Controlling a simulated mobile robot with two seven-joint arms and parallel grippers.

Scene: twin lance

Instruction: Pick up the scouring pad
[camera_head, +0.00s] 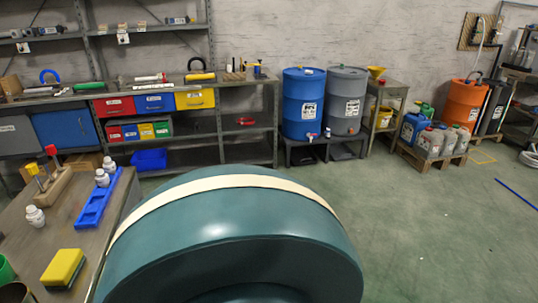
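The scouring pad (64,269) is a block with a yellow top and a dark green lower side. It lies flat on the grey-brown workbench (75,222) at the lower left, close to the bench's right part. Nothing touches its top. Neither of my grippers shows in the head view.
On the bench are a blue tray (97,203) with white bottles, another white bottle (35,216), a wooden block with coloured handles (49,186) and a green container (5,270) at the left edge. Shelves and drums line the wall. Green floor at right is mostly clear.

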